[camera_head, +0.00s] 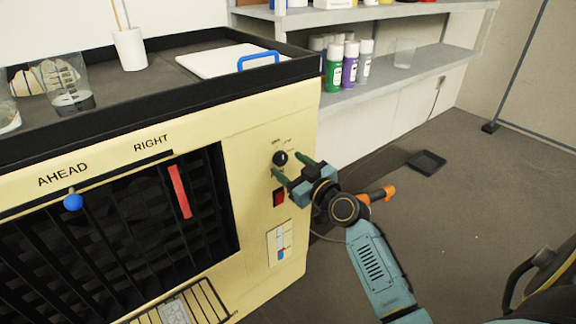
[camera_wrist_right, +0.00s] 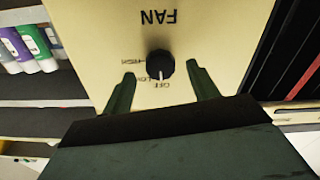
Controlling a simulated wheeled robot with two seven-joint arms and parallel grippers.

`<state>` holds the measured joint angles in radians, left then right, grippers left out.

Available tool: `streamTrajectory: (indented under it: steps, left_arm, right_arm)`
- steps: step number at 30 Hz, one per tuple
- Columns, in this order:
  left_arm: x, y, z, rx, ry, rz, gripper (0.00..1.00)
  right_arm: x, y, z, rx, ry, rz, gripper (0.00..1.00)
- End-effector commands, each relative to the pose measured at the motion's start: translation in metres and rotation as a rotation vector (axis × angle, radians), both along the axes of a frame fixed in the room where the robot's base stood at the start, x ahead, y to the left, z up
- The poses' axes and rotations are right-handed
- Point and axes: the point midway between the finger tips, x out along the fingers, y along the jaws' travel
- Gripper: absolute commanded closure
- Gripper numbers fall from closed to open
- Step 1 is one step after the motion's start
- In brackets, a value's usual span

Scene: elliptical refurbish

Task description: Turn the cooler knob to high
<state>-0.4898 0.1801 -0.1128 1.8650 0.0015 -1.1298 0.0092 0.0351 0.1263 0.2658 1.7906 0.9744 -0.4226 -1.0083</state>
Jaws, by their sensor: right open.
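The cooler is a cream cabinet (camera_head: 262,113) with a dark slatted front. Its black round knob (camera_head: 280,158) sits at the upper right of the front. In the right wrist view the knob (camera_wrist_right: 160,64) shows upside down under the word FAN, with OFF, LOW and HIGH marks around it. Its white line points to OFF. My right gripper (camera_head: 286,164) is open in front of the knob. In the right wrist view its green fingers (camera_wrist_right: 161,74) stand to either side of the knob, with gaps between. My left gripper is not in view.
A red switch (camera_head: 279,198) and a gauge (camera_head: 280,243) sit below the knob. A blue ball lever (camera_head: 73,202) and red lever (camera_head: 180,191) are on the grille. A white board (camera_head: 215,60) and glass (camera_head: 66,88) are on top. Shelves with bottles (camera_head: 350,64) stand behind.

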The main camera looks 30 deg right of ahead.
Motion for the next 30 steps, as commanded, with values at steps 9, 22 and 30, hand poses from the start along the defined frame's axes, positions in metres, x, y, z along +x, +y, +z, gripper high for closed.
streamTrajectory:
  steps: [9, 22, 30]
  left_arm:
    - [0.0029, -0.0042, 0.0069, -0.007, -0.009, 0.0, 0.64]
    - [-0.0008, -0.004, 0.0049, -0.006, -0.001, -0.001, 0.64]
    - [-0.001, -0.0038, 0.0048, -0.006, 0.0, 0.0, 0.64]
  right_arm:
    - [0.0131, 0.0014, 0.0001, 0.001, 0.0, 0.001, 0.41]
    - [0.0128, 0.0013, 0.0002, 0.0, 0.0, 0.001, 0.76]
    - [0.0127, 0.0013, 0.0003, 0.011, 0.001, 0.001, 0.85]
